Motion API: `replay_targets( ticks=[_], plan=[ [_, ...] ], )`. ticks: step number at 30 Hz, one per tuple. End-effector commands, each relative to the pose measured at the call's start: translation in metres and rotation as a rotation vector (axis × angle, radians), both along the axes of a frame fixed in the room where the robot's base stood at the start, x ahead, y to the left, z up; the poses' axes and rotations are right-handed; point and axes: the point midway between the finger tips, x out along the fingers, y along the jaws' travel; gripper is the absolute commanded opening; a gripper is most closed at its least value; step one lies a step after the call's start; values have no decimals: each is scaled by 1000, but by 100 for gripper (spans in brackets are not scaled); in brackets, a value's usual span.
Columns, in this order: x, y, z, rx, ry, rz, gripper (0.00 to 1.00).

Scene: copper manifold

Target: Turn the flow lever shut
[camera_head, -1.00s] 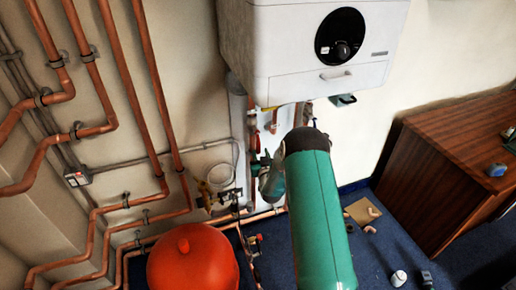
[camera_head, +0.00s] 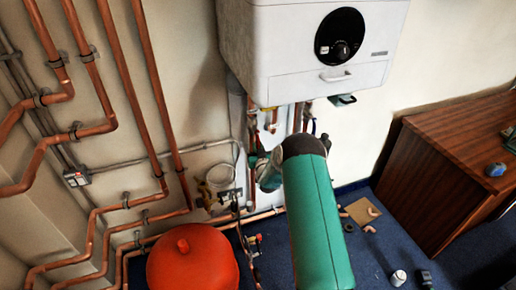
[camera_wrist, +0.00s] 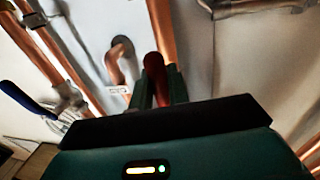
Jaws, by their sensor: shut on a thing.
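A red lever handle (camera_wrist: 154,72) stands between the two dark fingers of my gripper (camera_wrist: 157,90) in the wrist view. The fingers are shut on it. The lever's pivot and valve body are hidden behind the fingers and the dark gripper body. In the head view my gripper is mostly hidden behind my green arm, near the pipes under the boiler (camera_head: 300,90). I cannot make out the red lever there.
A blue-handled lever (camera_wrist: 27,98) sits at the left in the wrist view. Copper pipes (camera_wrist: 172,35) run close by. In the head view a red tank (camera_head: 190,265) stands below left, and a wooden desk (camera_head: 440,180) is at the right.

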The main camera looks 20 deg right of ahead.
Motion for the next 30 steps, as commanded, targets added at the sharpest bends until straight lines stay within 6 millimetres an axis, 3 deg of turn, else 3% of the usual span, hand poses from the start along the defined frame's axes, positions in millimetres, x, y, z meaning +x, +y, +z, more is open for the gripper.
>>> replay_targets(
  ticks=[14, 30],
  plan=[
    [0, 9, 2, 133, -1, -1, 0],
    [0, 40, 14, 614, -4, -2, 0]
  ],
)
